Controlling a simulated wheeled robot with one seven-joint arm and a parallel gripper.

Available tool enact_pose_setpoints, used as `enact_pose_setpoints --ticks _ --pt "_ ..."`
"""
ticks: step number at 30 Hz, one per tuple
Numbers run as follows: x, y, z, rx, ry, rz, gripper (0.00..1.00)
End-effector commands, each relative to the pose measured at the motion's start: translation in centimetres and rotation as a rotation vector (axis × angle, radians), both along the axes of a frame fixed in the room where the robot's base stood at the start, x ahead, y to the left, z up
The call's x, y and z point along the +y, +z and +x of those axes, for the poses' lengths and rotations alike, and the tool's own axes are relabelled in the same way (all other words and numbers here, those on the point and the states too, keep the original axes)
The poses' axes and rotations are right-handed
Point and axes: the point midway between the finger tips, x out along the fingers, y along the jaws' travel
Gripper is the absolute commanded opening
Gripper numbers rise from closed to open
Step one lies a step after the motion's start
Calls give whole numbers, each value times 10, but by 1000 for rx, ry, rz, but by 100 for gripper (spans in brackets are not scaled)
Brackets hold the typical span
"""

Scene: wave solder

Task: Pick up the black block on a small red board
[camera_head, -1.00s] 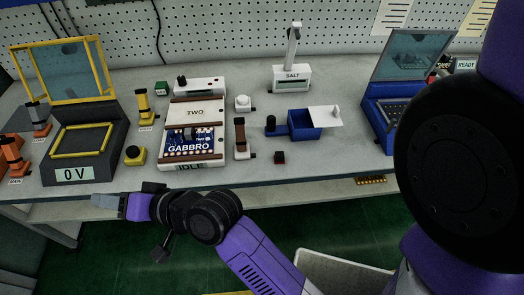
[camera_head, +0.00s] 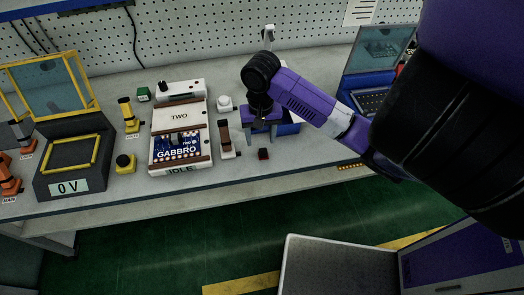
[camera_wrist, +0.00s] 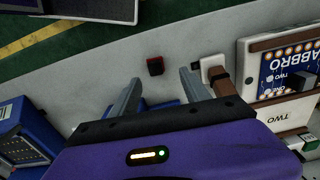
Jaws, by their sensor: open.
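The small black block on a red board (camera_head: 263,154) lies on the bench near its front edge, right of the brown-handled lever. In the wrist view the block (camera_wrist: 155,66) shows its dark top and red edge, just beyond the fingertips and roughly between their lines. My gripper (camera_wrist: 160,77) is open and empty, with its two grey fingers spread. In the head view my arm reaches in from the right, and the purple gripper body hangs over the blue box behind the block.
The white unit with the GABBRO board (camera_head: 180,146) and the brown-handled lever (camera_head: 225,138) stand left of the block. The blue box (camera_head: 287,128) is partly hidden by my gripper. Bare bench (camera_head: 315,153) lies right of the block.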

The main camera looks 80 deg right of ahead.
Motion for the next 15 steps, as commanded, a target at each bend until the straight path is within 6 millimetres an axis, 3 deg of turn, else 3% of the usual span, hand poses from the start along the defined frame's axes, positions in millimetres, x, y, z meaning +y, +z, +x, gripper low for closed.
enact_pose_setpoints --ticks 15 --pt "-6 -55 -10 15 -8 2 55"
